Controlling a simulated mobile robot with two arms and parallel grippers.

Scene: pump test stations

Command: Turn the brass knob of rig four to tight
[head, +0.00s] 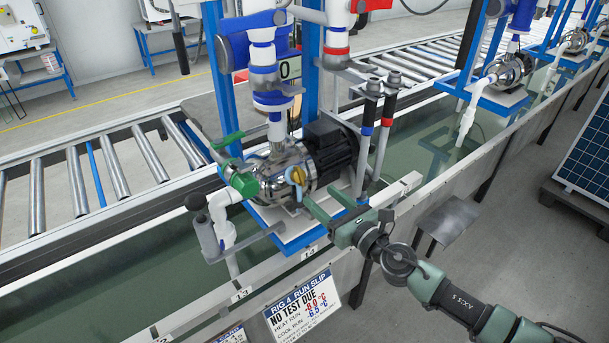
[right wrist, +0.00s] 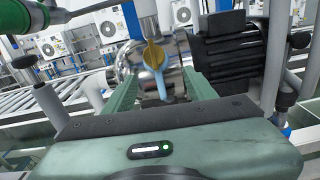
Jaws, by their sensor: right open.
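The brass knob (head: 299,174) sits on the front of the shiny pump (head: 270,180) of rig four. In the right wrist view the brass knob (right wrist: 153,54) has a light blue tab that hangs down, slightly to the right. My right gripper (head: 319,191) is open, in front of and to the right of the knob in the head view. In the right wrist view the knob shows between its two green fingers; no contact is visible. A slip (head: 302,308) on the trough front reads "RIG 4 RUN SLIP, NO TEST DUE". My left gripper is not in view.
A green valve handle (head: 228,140) and a green fitting (head: 244,185) are left of the knob. A black motor (head: 331,150) is at its right, with upright hoses beside it. A grey lever with a black ball (head: 195,202) stands at the lower left. Water fills the trough.

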